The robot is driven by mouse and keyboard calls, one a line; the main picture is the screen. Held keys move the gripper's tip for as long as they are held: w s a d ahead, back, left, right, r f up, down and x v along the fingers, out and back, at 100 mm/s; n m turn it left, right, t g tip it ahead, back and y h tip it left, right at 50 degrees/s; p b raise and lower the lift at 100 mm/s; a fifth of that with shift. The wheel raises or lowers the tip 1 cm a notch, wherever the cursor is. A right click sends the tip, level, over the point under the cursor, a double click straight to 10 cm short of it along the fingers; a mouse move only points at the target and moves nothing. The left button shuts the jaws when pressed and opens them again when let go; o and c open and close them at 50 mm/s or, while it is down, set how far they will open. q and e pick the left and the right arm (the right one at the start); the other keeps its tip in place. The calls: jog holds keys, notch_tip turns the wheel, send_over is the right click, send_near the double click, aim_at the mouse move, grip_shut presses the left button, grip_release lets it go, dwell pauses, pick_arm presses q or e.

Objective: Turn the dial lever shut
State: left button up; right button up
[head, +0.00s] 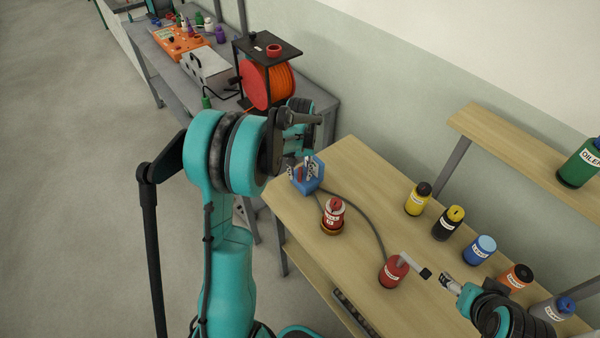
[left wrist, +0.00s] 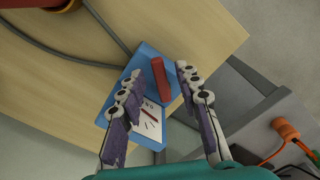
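The dial is a blue box (head: 316,182) at the wooden bench's far-left end. In the left wrist view, the blue box (left wrist: 150,76) carries a raised red lever (left wrist: 161,80) and a white dial face (left wrist: 150,118) with a dark red line. My left gripper (head: 303,168) is over the box; in the wrist view its fingers (left wrist: 156,80) are spread. The lever lies between their lines, close to the right finger; I cannot tell whether they touch. My right gripper (head: 450,283) is at lower right, near a black-tipped grey handle (head: 415,265) on a red can; its opening is unclear.
A grey hose runs from the box across the bench (head: 345,160). A red lidded can (head: 333,215) stands near the box, a red can (head: 393,271) nearer me. Several bottles line the wall side, including yellow (head: 417,200) and blue (head: 481,250). A grey table holds an orange reel (head: 268,82).

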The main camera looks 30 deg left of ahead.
pick_arm(q)
grip_shut()
jog(key=n, duration=0.3)
jog(key=d+n, duration=0.1)
jog(key=shift+w, duration=0.35)
jog(key=shift+w+d+n, duration=0.1)
jog(key=shift+w+n, duration=0.15)
jog(key=shift+n, duration=0.8)
jog(key=shift+w+d+n, duration=0.1)
jog(key=shift+w+n, duration=0.1)
jog(key=shift+n, duration=0.85)
